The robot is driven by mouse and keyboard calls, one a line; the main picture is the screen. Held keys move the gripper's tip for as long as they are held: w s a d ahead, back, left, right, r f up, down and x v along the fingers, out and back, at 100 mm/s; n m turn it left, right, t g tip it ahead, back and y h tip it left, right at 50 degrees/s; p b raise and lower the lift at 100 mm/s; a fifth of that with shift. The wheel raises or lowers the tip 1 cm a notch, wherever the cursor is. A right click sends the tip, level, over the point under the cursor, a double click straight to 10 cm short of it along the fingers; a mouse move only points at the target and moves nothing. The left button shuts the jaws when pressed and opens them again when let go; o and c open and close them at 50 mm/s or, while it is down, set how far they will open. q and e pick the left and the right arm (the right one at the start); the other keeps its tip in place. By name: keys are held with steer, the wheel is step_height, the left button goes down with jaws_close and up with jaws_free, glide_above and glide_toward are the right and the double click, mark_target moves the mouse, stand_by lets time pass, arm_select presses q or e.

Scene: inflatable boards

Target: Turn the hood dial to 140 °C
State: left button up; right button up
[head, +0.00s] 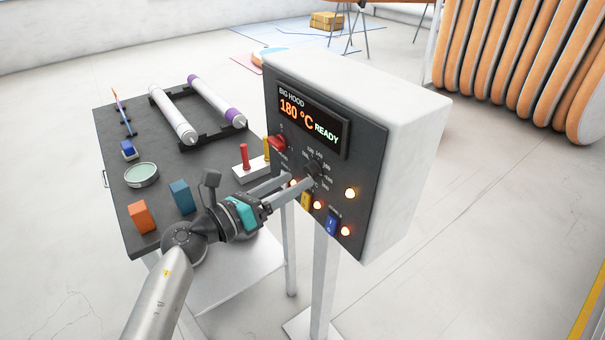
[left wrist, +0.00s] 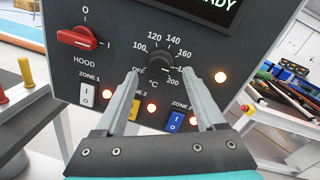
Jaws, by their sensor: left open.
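The hood dial (head: 314,171) is a small black knob on the dark front panel of the white control box. In the left wrist view the dial (left wrist: 153,63) is ringed by marks from OFF and 100 to 200 °C; its exact pointer direction is hard to tell. The display (head: 310,121) reads BIG HOOD, 180 °C, READY. My left gripper (head: 300,181) is open at the panel. In the left wrist view its fingertips (left wrist: 160,75) lie on either side of the dial, apart from each other; contact with the knob cannot be told. My right gripper is not in view.
A red HOOD lever (left wrist: 78,38) sits left of the dial. White, yellow and blue zone switches (left wrist: 175,122) with lit lamps lie below it. A dark bench (head: 165,165) with rollers, blocks and a round dish stands left. Open floor lies right.

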mark_target(307, 174)
arm_select(q)
steer(key=shift+x, duration=1.75)
jaws_close()
